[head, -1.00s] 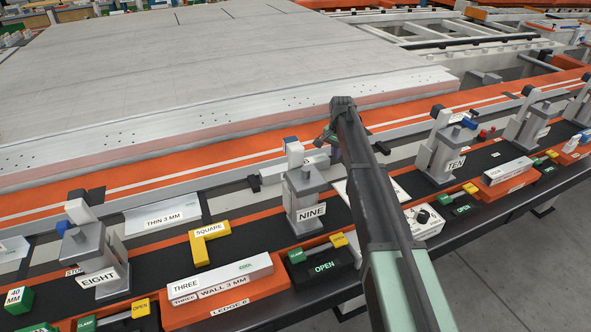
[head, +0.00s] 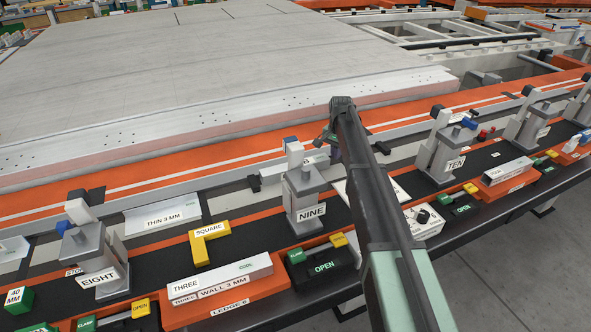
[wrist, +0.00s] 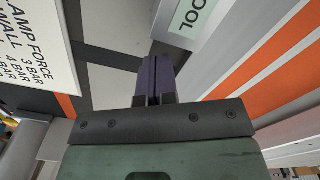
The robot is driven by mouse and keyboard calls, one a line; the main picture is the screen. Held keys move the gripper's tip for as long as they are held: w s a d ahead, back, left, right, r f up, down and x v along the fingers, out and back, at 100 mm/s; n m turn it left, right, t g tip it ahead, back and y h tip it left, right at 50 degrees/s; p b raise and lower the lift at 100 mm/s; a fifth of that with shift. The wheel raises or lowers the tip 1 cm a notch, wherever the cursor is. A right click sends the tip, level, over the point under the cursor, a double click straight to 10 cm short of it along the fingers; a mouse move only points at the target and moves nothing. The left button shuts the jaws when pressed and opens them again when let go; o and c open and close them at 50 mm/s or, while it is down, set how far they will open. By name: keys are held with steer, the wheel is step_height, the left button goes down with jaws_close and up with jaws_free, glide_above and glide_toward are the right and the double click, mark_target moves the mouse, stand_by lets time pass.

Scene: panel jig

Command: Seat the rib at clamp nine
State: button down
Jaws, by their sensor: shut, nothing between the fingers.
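Clamp nine (head: 304,200) is a grey upright clamp with a NINE label and a white and blue top, left of my arm. A light grey bar (head: 272,174) lies behind clamp nine and is partly hidden by it; I cannot tell whether it is the rib. My gripper (wrist: 154,64) shows in the wrist view with its purple fingers together and nothing between them. In the head view my arm hides most of the gripper.
Clamp eight (head: 95,260) stands to the left and clamp ten (head: 445,150) to the right. An orange ledge (head: 245,303) carries a grey block marked THREE (head: 220,278). A yellow square (head: 205,245) lies on the dark strip. A black OPEN box (head: 322,265) sits before clamp nine.

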steer(key=shift+s+a, duration=0.25)
steer(key=shift+a, duration=0.4)
steer(key=shift+s+a, duration=0.25)
steer(key=shift+a, duration=0.35)
stand_by(0.4)
steer(key=shift+w+d, duration=0.2)
steer(key=shift+d, duration=0.3)
steer(key=shift+w+d, duration=0.2)
steer(key=shift+d, duration=0.25)
step_height(320, 180, up, 8)
steer(key=p, duration=0.8)
